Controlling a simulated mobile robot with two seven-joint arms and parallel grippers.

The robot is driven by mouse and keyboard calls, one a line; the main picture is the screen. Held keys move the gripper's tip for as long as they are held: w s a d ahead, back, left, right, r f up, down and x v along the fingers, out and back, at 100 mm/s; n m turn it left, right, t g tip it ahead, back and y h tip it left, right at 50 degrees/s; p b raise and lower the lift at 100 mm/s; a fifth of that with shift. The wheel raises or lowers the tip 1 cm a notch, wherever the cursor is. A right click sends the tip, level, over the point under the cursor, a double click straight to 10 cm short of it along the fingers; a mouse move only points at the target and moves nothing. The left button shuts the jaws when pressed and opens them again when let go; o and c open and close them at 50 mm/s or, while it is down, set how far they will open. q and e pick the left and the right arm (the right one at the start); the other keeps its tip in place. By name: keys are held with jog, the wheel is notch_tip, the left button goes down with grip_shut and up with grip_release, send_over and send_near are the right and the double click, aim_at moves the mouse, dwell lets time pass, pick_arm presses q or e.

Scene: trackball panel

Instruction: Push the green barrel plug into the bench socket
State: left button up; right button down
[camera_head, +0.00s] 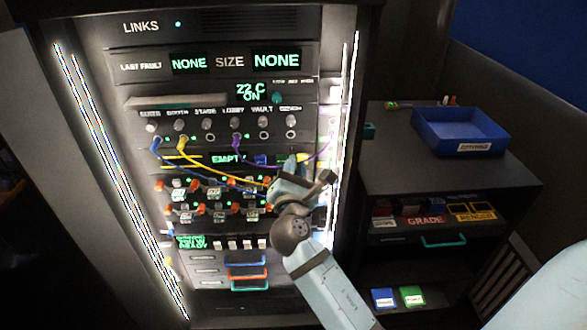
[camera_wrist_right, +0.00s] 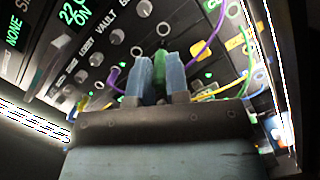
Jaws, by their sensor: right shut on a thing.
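My right gripper (camera_head: 289,170) is in front of the rack panel, below the right end of the socket row. In the right wrist view its two blue fingers (camera_wrist_right: 160,82) are shut on the green barrel plug (camera_wrist_right: 160,66), whose tip points up toward the panel. The bench socket (camera_head: 291,135) is the rightmost ring, under its knob. It looks like the ring (camera_wrist_right: 163,28) just beyond the plug tip, with a small gap visible. The plug is mostly hidden by the gripper in the head view. My left gripper is not in view.
A bright light strip (camera_head: 344,110) edges the rack. A blue tray (camera_head: 440,146) sits on the side cabinet at right.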

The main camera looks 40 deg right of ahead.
aim_at(293, 152)
jog(key=shift+w+f+p+x, duration=0.1)
jog(key=shift+f+x, duration=0.05)
jog(key=shift+x, duration=0.8)
jog(key=shift+w+f+p+x, duration=0.1)
jog(key=shift+f+p+x, duration=0.1)
jog(key=shift+x, duration=0.75)
jog(key=shift+w+f+p+x, duration=0.1)
jog(key=shift+f+x, duration=0.05)
jog(key=shift+x, duration=0.85)
jog(key=shift+s+a, duration=0.1)
jog(key=shift+a, duration=0.05)
jog(key=shift+p, duration=0.4)
jog(key=shift+w+f+x, duration=0.1)
jog(key=shift+f+x, duration=0.15)
jog(key=shift+x, duration=1.05)
jog(key=shift+w+f+x, duration=0.1)
jog(key=shift+f+x, duration=0.1)
jog(key=shift+x, duration=1.1)
jog(key=c, duration=1)
grip_release()
jog(key=shift+a, duration=0.15)
jog(key=shift+c, duration=0.2)
